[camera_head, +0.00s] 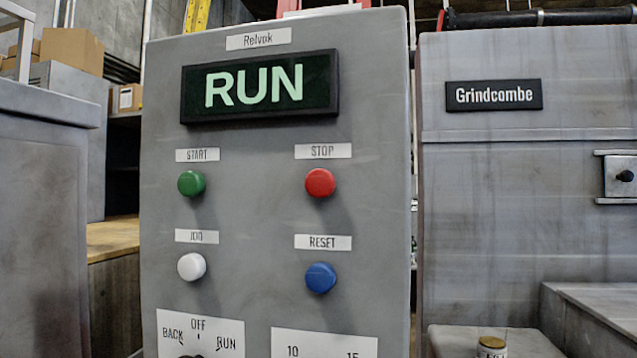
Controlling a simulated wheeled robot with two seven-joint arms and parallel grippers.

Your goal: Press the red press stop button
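The red stop button (320,183) sits on the upper right of the grey control panel (255,215), under a white label (323,151) reading STOP. It stands out from the panel face. The display (260,87) above it reads RUN in light green letters. Neither of my grippers is in the head view, and nothing covers the red button.
A green START button (191,183) is left of the red one. A white button (191,266) and a blue RESET button (321,278) are below. A grey Grindcombe machine (520,200) stands at right. The space before the panel looks clear.

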